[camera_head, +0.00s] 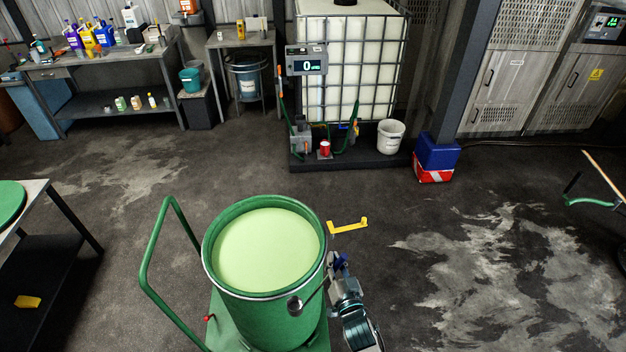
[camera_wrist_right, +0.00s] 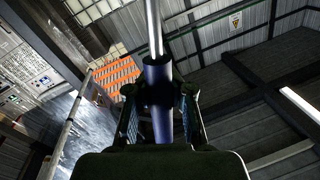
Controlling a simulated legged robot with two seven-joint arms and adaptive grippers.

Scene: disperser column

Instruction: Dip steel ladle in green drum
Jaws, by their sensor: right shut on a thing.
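The green drum (camera_head: 270,318) stands upright on a green trolley, its top open and filled close to the rim with pale green liquid (camera_head: 266,250). My right gripper (camera_head: 340,264) is at the drum's right side, just outside the rim. It is shut on the steel ladle, whose dark blue grip (camera_wrist_right: 162,115) and steel shaft (camera_wrist_right: 154,28) show between the fingers in the right wrist view. The ladle's small cup (camera_head: 295,304) appears in front of the drum's near right wall, below the rim and outside the liquid. My left gripper is not in view.
The trolley's green handle (camera_head: 146,240) rises left of the drum. A yellow bracket-like piece (camera_head: 348,227) shows beyond the gripper. A table (camera_head: 36,192) stands at left. A caged white tank (camera_head: 340,70) and a white bucket (camera_head: 391,136) stand behind.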

